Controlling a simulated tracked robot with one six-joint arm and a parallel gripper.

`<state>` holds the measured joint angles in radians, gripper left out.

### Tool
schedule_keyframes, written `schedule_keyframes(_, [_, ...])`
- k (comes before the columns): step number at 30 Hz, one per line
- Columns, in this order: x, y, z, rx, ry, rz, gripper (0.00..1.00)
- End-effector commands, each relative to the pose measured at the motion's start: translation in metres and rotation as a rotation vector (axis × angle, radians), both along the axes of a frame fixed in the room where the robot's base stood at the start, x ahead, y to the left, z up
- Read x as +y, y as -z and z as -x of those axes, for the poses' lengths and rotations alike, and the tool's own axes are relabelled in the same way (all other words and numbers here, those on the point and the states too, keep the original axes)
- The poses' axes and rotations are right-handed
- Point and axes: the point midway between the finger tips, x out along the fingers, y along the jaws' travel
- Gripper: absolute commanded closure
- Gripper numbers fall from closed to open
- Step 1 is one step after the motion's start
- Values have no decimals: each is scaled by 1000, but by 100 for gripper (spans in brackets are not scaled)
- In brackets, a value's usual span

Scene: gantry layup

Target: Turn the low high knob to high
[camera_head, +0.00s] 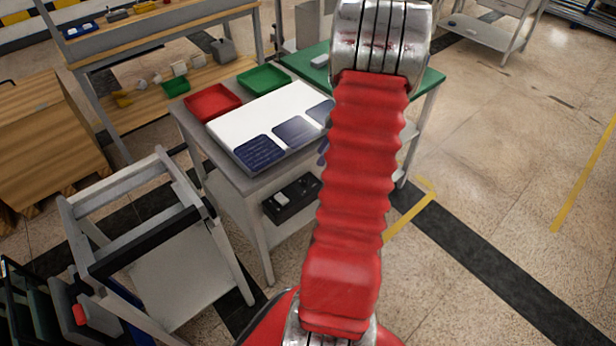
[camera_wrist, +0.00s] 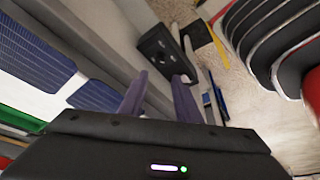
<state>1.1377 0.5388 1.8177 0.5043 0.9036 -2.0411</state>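In the wrist view my gripper (camera_wrist: 158,97) shows two purple-grey fingers standing apart with nothing between them. I cannot tell which mark, if any, is the low high knob, and no lettering is readable. The right finger overlaps the lower part of the dark panel in the picture. In the head view my red-sleeved arm hides most of the gripper.
A grey workbench (camera_head: 183,122) carries a red tray (camera_head: 212,102), a green tray (camera_head: 264,78) and a white board (camera_head: 232,120) with dark blue panels. A dark box (camera_head: 280,208) sits on its lower shelf. A grey frame stand (camera_head: 122,258) is at left. The floor at right is clear.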

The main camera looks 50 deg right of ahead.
Motion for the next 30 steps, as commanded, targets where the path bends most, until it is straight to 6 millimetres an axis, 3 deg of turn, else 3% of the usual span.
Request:
schedule_keyframes(24, [25,107,-37,2,-1,-3,70])
schedule_keyframes(30, [27,121,-42,1,1,-1,70])
